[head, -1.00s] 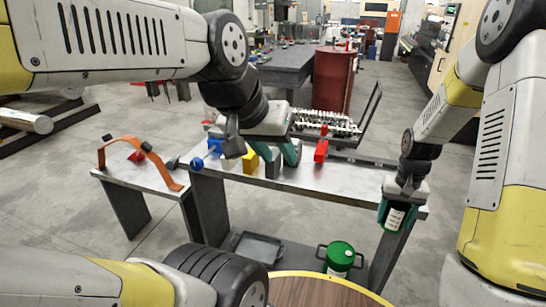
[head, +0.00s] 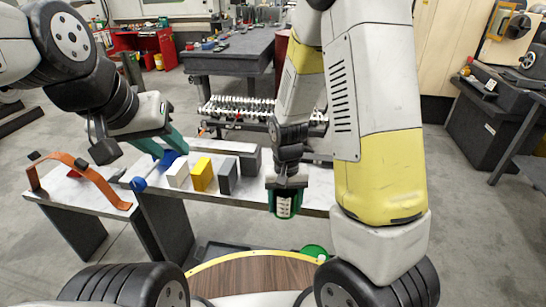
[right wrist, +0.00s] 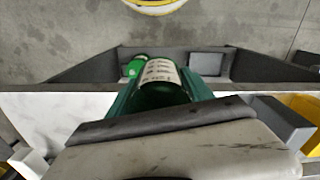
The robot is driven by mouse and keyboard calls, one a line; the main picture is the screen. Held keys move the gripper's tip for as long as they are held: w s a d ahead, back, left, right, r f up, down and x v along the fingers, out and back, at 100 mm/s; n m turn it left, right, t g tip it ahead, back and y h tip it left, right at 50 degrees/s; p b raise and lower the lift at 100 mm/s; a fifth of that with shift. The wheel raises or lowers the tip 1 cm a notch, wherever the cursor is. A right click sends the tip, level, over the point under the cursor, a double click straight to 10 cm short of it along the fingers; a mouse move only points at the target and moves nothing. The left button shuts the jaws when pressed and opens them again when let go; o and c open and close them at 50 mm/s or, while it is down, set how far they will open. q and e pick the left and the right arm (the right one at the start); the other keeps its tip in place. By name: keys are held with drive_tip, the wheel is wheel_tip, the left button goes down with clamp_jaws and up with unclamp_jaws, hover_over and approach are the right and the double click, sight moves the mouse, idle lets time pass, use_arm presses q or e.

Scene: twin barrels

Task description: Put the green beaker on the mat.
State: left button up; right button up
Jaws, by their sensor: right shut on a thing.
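The green beaker (head: 284,207), with a white printed label, is in my right gripper (head: 288,190). In the head view it appears in front of the long table's near edge. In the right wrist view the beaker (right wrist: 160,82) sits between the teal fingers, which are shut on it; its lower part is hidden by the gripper. My left gripper (head: 165,146) hangs over the left part of the table, its teal fingers apart and nothing seen between them. I cannot make out a mat in either view.
On the long table (head: 240,194) stand a white block (head: 177,174), a yellow block (head: 202,174), a dark block (head: 228,177) and blue pieces (head: 168,159). An orange arch (head: 75,162) stands on the left table. A green drum (head: 315,252) is below, partly hidden by my right arm.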

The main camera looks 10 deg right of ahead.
drive_tip(key=w+d, duration=0.1)
drive_tip(key=w, duration=0.3)
drive_tip(key=w+d, duration=0.1)
drive_tip(key=w, duration=0.4)
drive_tip(key=w+d, duration=0.2)
drive_tip(key=w, duration=0.3)
drive_tip(key=shift+w+d, duration=0.1)
drive_tip(key=shift+w, duration=0.1)
drive_tip(key=shift+f, duration=0.3)
drive_tip(key=o, duration=1.4)
drive_tip(key=shift+r, duration=0.15)
